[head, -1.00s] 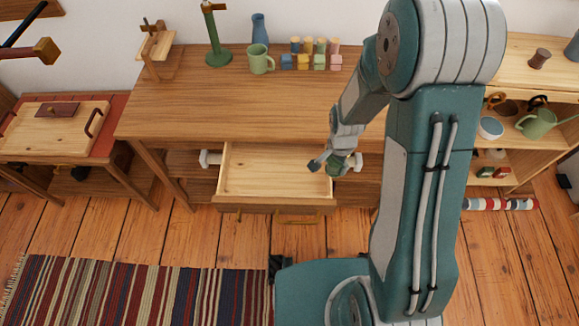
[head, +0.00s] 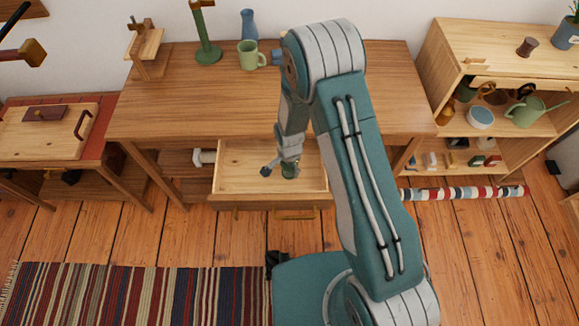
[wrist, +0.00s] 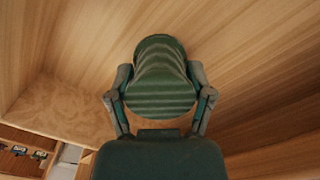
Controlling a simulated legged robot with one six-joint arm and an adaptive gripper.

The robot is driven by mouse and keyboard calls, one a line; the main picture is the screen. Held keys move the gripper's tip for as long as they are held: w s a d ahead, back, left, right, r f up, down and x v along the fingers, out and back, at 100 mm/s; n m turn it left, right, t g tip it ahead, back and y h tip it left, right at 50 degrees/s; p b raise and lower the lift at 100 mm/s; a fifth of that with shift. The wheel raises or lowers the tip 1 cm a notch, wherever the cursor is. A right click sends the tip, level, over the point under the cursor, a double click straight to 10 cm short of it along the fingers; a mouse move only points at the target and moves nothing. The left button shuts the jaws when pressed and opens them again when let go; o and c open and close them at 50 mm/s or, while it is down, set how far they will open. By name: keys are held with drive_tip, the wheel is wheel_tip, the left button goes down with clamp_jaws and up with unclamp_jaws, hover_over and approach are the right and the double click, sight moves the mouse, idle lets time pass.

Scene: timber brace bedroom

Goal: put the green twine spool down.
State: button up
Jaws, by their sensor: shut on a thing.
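The green twine spool (wrist: 160,78) is between the two fingers of my gripper (wrist: 160,100) in the wrist view, with a finger against each side. Its wound body shows darker and lighter green bands. In the head view the spool (head: 290,170) is a small green shape at the end of my gripper (head: 280,167), over the open drawer (head: 240,178) of the wooden desk. The drawer's pale wooden floor and walls surround the spool in the wrist view. I cannot tell whether the spool touches the drawer floor.
The desk top (head: 180,105) holds a green mug (head: 248,56), a blue vase (head: 248,25) and a green stand (head: 207,45). A shelf unit (head: 440,60) stands at right. A striped rug (head: 130,295) lies on the floor. The drawer's left part looks empty.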

drive_tip(key=shift+d+f, duration=0.15)
drive_tip(key=o, duration=1.1)
drive_tip(key=s+d+r+n+t, duration=0.1)
drive_tip(key=d+r, duration=0.1)
drive_tip(key=r, duration=0.9)
drive_tip(key=s+d+r+n+t, duration=0.1)
drive_tip(key=s+d+r+n, duration=0.1)
drive_tip(key=r, duration=0.8)
drive_tip(key=s+d+r+n+t, duration=0.1)
drive_tip(key=d+r, duration=0.2)
drive_tip(key=r, duration=0.8)
drive_tip(key=s+d+r+n+t, duration=0.1)
drive_tip(key=s+d+r+n, duration=0.1)
drive_tip(key=s+r, duration=0.3)
drive_tip(key=s+d+r+n+t, duration=0.1)
drive_tip(key=s+d+r+n, duration=0.2)
drive_tip(key=s+r, duration=0.3)
drive_tip(key=s, duration=0.4)
drive_tip(key=shift+s+d+t, duration=0.2)
drive_tip(key=shift+d+t, duration=0.1)
drive_tip(key=shift+d, duration=0.05)
